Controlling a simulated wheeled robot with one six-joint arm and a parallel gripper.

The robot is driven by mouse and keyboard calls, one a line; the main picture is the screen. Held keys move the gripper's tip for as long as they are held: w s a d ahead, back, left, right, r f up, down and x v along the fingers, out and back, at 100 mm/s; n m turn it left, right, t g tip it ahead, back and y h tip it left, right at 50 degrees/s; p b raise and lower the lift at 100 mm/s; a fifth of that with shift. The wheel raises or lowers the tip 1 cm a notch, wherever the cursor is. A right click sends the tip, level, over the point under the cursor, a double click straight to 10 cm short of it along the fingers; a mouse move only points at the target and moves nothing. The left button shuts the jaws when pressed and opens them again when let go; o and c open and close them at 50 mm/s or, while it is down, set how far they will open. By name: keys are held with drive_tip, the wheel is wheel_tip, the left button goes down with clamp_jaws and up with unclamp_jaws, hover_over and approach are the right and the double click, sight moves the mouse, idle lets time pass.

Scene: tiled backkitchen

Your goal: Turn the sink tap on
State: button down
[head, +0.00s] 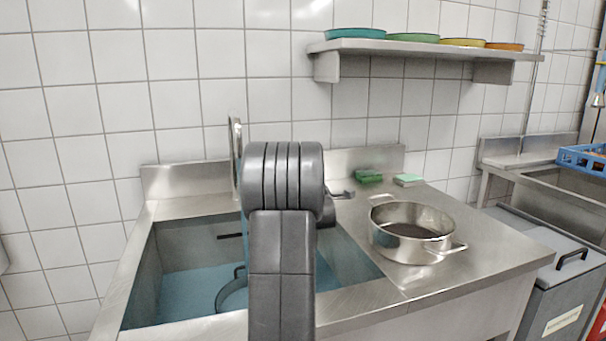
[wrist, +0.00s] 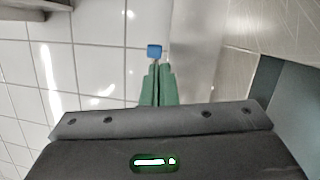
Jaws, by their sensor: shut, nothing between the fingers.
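The sink (head: 190,295) is a steel basin with a bluish inside, set in the counter at left and centre of the head view. A tall, thin metal piece that looks like the tap spout (head: 235,150) rises behind it. My arm hides much of the tap; a small dark and metal part (head: 342,194) shows to the arm's right. In the wrist view my gripper (wrist: 159,66) has its green fingers shut together and empty. Just beyond the fingertips is a small blue block (wrist: 154,51), possibly part of the tap. I cannot tell whether they touch.
A steel pot (head: 410,232) stands on the counter right of the sink, with green sponges (head: 368,177) behind it. A wall shelf (head: 420,47) holds several coloured dishes. Another dish or pot (head: 232,296) is in the basin. The tiled wall is close behind.

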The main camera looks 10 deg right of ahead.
drive_tip(key=s+d, duration=0.1)
drive_tip(key=s, duration=0.1)
drive_tip(key=s+d+f, duration=0.1)
drive_tip(key=s+d, duration=0.1)
drive_tip(key=shift+s+d, duration=0.1)
drive_tip(key=shift+s, duration=0.05)
